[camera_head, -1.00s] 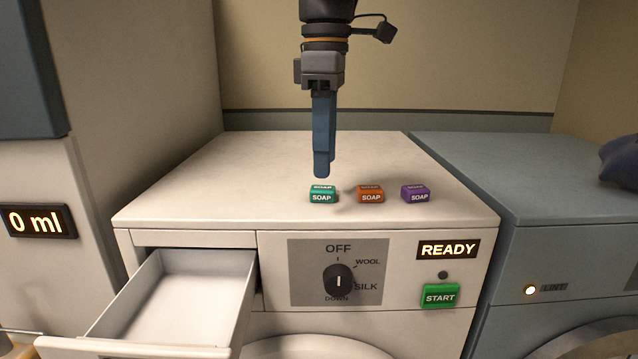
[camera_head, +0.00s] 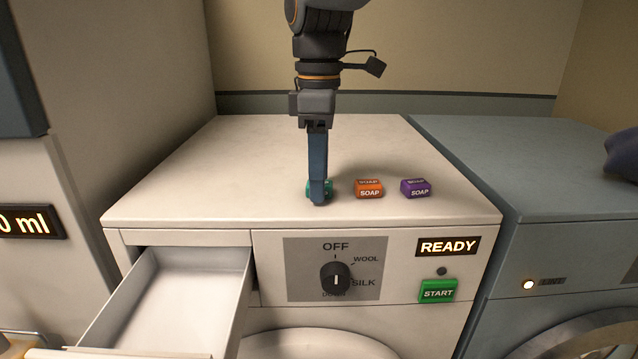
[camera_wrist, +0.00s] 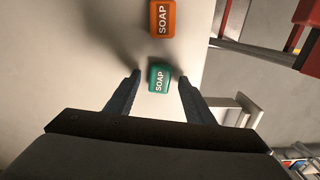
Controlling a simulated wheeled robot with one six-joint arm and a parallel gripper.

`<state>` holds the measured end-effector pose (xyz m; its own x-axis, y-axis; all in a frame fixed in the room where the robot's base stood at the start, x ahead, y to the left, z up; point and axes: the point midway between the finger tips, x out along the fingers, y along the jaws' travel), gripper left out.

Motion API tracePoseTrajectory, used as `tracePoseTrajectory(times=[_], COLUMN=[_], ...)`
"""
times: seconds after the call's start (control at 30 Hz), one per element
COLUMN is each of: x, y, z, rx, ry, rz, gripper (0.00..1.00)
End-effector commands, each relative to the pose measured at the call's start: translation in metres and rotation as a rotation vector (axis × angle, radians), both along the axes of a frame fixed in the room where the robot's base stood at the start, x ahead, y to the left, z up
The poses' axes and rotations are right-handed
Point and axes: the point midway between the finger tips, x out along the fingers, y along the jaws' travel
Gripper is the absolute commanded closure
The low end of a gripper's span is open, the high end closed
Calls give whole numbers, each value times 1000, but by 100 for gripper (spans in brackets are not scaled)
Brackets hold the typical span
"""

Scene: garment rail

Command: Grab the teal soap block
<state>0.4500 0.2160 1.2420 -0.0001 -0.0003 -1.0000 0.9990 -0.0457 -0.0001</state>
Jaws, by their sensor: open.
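The teal soap block (camera_head: 328,188) stands on the white washing machine top, mostly hidden behind my gripper's blue finger in the head view. My gripper (camera_head: 318,200) is pointing down at the block, its fingers reaching low near the top surface. In the wrist view, the teal soap block (camera_wrist: 160,78) lies between the tips of the two open fingers of my gripper (camera_wrist: 159,76), with a gap on each side. Nothing is held.
An orange soap block (camera_head: 369,188) and a purple soap block (camera_head: 416,188) stand in a row to the right. The machine's drawer (camera_head: 190,290) is pulled open at the front left. The white top (camera_head: 250,150) behind is clear.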

Motion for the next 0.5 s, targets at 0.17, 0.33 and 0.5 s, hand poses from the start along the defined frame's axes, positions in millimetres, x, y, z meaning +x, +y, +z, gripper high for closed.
tracePoseTrajectory(times=[0.17,0.33,0.5], x=[0,1,1], y=[-1,-1,-1], z=[-1,-1,-1], rx=[0,0,0], ry=[0,0,0], rz=[-1,-2,-2], gripper=[52,72,95])
